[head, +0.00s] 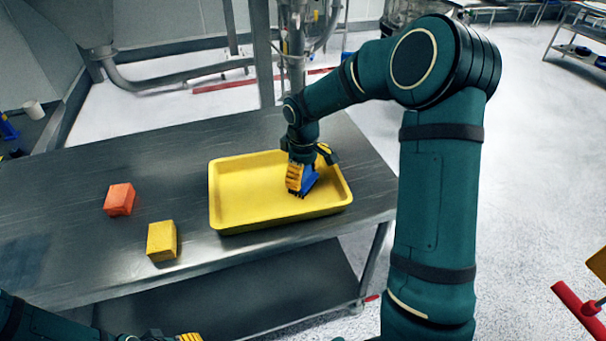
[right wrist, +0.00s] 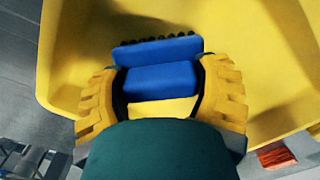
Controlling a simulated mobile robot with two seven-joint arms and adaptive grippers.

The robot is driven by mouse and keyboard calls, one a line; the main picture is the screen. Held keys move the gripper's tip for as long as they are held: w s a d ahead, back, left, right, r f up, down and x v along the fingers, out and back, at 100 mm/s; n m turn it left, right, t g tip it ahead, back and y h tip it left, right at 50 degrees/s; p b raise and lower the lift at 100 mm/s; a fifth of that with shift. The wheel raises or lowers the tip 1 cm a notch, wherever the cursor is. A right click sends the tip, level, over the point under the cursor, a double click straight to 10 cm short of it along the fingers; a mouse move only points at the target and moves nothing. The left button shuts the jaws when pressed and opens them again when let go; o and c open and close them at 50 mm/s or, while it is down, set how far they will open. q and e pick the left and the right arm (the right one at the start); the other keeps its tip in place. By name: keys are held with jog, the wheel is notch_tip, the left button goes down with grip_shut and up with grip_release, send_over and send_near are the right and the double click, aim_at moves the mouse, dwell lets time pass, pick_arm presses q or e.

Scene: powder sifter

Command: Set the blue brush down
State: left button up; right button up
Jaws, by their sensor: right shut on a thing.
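The blue brush (head: 309,179) is in my right gripper (head: 302,184), inside the outline of the yellow tray (head: 231,222) toward its right half. In the right wrist view, the yellow fingers of my right gripper (right wrist: 160,95) close on both sides of the blue brush (right wrist: 158,78), and its dark bristles show along its far edge. The yellow tray (right wrist: 85,45) lies behind it. I cannot tell whether the bristles touch the tray floor. My left gripper (head: 188,338) shows only in part at the bottom edge of the head view, so its jaws cannot be read.
An orange block (head: 119,199) and a yellow block (head: 161,241) sit on the metal table (head: 60,190) left of the tray. A steel post and pipes stand behind the table. The left part of the tray and the table's back left are clear.

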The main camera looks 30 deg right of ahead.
jog(key=shift+f, duration=0.15)
jog(key=o, duration=1.3)
jog(key=shift+c, duration=0.2)
notch_tip(320, 180, up, 12)
jog(key=p, duration=0.2)
jog(key=shift+r, duration=0.2)
